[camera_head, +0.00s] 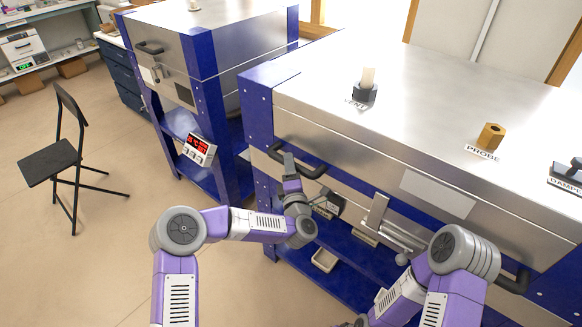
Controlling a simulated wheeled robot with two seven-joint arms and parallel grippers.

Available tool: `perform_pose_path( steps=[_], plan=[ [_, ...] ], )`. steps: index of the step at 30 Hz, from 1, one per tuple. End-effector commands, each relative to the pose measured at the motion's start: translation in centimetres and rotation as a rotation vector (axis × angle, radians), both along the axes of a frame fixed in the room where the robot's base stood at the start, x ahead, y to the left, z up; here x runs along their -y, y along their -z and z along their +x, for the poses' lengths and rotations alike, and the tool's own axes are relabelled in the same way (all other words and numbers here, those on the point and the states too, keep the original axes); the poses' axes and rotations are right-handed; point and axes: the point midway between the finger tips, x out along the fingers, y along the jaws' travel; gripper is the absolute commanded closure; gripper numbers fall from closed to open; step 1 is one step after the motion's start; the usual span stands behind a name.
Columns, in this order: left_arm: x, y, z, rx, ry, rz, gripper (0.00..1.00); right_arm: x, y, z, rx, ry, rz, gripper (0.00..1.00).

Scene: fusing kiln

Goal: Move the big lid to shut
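The big lid (430,85) is the broad steel top of the near kiln, with a steel front face. It looks low and level; I cannot tell whether a gap remains beneath it. A dark bar handle (313,170) is at the left of its front, and another handle (516,284) is at the right, partly behind my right arm. My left gripper (289,162) is at the left handle, its fingers overlapping the bar. I cannot tell whether they are closed on it. My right forearm runs down to the bottom edge, and my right gripper is out of view.
A vent plug (364,92), a brass probe fitting (491,136) and a damper (570,172) stand on the lid. A steel latch (376,212) is on the front. A smaller kiln (205,40) stands behind left. A black chair (50,162) is on the open floor at left.

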Motion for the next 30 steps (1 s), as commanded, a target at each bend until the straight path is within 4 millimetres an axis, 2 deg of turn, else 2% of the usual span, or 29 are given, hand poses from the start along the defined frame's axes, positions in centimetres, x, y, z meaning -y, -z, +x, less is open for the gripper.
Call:
perform_pose_path(
  steps=[9, 15, 30],
  plan=[
    [1.0, 0.8, -4.6, -0.007, 0.008, 0.003, 0.47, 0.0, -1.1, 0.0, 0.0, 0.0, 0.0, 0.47],
    [1.5, 1.2, -6.8, -0.005, 0.006, 0.002, 0.47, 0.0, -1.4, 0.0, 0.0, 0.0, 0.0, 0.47],
    [1.5, 1.2, -7.1, -0.003, 0.004, 0.001, 0.47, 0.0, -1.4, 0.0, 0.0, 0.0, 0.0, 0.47]
  ],
)
